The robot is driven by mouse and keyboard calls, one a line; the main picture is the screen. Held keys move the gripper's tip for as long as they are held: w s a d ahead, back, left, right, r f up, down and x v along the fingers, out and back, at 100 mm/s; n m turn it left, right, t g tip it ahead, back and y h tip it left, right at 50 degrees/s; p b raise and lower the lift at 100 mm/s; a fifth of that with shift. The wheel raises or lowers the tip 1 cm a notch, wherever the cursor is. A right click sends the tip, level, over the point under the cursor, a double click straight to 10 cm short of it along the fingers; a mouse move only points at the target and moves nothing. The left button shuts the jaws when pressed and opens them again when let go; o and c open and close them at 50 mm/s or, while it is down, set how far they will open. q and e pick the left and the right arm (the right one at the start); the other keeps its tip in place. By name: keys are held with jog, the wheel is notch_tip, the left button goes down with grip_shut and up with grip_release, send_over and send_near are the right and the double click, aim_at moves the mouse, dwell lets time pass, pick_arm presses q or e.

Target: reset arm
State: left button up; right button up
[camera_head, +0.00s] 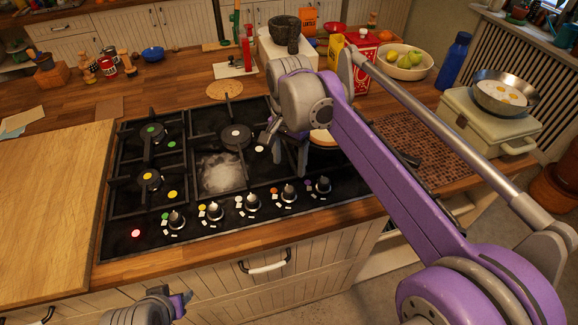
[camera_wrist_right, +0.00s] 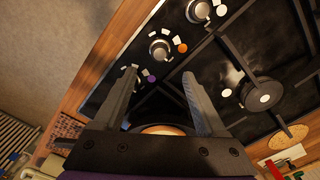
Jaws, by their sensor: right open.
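My right gripper (camera_head: 286,150) hangs over the middle of the black gas hob (camera_head: 120,215). In the right wrist view its two fingers (camera_wrist_right: 160,92) stand apart with nothing between their tips. A pan (camera_head: 322,137) with a light brown inside sits on the right of the hob, partly hidden behind my right arm. It shows partly as an orange-brown disc behind the fingers in the right wrist view (camera_wrist_right: 162,130). My left gripper (camera_head: 172,304) is low at the bottom edge, in front of the cabinet drawers, and only partly in view. I cannot tell its jaw state.
Several knobs (camera_head: 252,203) line the hob's front, with a red light at left. A pale wooden board (camera_head: 45,210) lies left. A fruit bowl (camera_head: 404,64), a blue bottle (camera_head: 453,62) and a pan of eggs (camera_head: 503,93) on a box (camera_head: 485,128) stand right.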

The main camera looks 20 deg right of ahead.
dwell(0.4)
jog(key=s+d+f+n+t, duration=0.2)
jog(key=s+f+n, duration=0.3)
jog(key=s, duration=0.5)
jog(key=s+d+f+n+t, duration=0.3)
jog(key=s+f+n, duration=0.2)
jog(key=s+f, duration=0.3)
jog(key=shift+s+f, duration=0.4)
jog(key=shift+s, duration=0.75)
